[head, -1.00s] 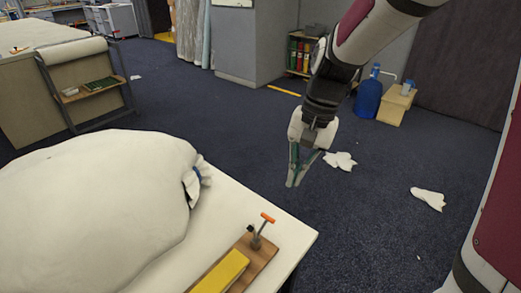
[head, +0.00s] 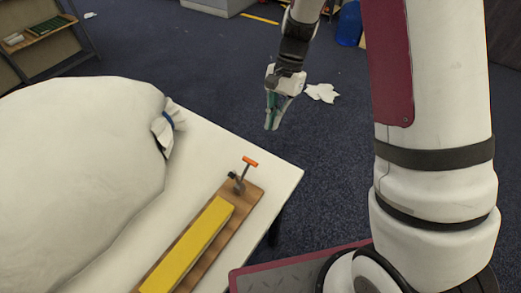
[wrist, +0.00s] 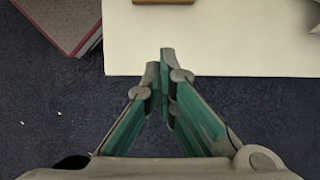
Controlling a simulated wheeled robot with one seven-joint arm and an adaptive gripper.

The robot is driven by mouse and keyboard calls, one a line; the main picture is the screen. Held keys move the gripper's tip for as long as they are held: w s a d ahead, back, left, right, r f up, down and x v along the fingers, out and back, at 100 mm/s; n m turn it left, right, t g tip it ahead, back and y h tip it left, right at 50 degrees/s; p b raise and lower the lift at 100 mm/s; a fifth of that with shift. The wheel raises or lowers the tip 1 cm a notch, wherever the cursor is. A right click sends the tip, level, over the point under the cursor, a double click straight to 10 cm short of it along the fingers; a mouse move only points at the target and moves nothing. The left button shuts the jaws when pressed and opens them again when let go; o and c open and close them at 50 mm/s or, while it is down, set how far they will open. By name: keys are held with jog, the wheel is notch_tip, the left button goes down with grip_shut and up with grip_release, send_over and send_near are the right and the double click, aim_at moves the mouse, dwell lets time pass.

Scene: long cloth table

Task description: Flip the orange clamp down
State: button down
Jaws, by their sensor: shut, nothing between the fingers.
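The orange clamp handle (head: 249,161) is a short bar on top of a dark metal clamp (head: 238,182). The clamp stands upright at the far end of a wooden board (head: 247,203) on the white table, by a yellow block (head: 195,245). My gripper (head: 270,127) is shut and empty, pointing down above the floor beyond the table's far edge, behind and to the right of the clamp. In the wrist view my fingertips (wrist: 160,65) meet over the table's edge. The clamp itself is not in the wrist view; only a strip of the board (wrist: 164,2) shows at the top.
A large white sack (head: 75,165) fills the left of the table (head: 262,170), close to the board. Bare tabletop lies around the clamp's far side. White scraps (head: 322,92) lie on the dark carpet beyond the table.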

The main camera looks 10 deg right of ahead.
jog(key=x, duration=0.9)
jog(key=shift+s+a+f+b, duration=0.1)
jog(key=shift+s+f+b, duration=0.05)
jog(key=shift+f+b, duration=0.15)
jog(key=shift+s+a+r, duration=0.85)
jog(key=shift+s+a+r+p, duration=0.25)
jog(key=shift+r+p, duration=0.05)
jog(key=shift+a+r+t+h+p, duration=0.15)
jog(key=shift+r+t+h+p, duration=0.15)
jog(key=shift+p, duration=0.1)
